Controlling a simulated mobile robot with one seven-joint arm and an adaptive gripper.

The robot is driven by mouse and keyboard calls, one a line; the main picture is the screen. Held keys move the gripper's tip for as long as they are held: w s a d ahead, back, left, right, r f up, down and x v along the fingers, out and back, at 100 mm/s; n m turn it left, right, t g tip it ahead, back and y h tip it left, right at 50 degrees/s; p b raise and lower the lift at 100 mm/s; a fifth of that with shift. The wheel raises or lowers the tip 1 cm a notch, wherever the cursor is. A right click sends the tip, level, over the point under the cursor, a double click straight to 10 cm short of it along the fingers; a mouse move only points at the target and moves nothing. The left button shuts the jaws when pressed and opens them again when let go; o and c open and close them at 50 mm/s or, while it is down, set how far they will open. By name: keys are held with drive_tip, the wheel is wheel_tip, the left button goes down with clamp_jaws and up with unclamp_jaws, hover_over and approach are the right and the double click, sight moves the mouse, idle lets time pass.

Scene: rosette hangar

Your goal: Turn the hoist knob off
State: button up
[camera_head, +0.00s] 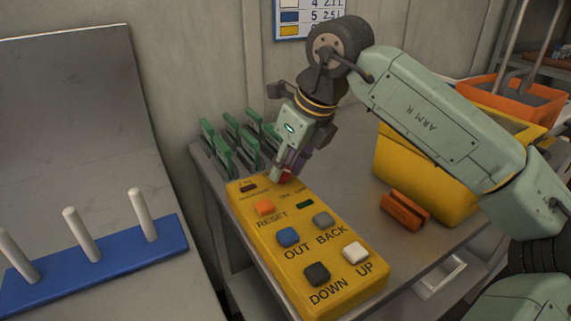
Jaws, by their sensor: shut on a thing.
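The yellow hoist control box (335,268) lies on the grey table. It bears buttons marked RESET, OUT, BACK, DOWN and UP. A red knob (286,178) sits at the box's far right end and is mostly hidden by my gripper. My gripper (284,177) reaches down from the upper right and is shut on the red knob. The knob's angle cannot be made out, and the small lettering near it is too small to read.
A green rack (222,150) stands just behind the box. A yellow bin (430,185) and an orange block (404,209) are to the right. A blue base with white pegs (100,262) is at the left.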

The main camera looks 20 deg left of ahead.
drive_tip(key=shift+n, duration=0.6)
drive_tip(key=o, duration=1.1)
drive_tip(key=shift+o, duration=0.2)
drive_tip(key=v, duration=1.2)
drive_tip(key=shift+w+d, duration=0.15)
drive_tip(key=shift+w, duration=0.05)
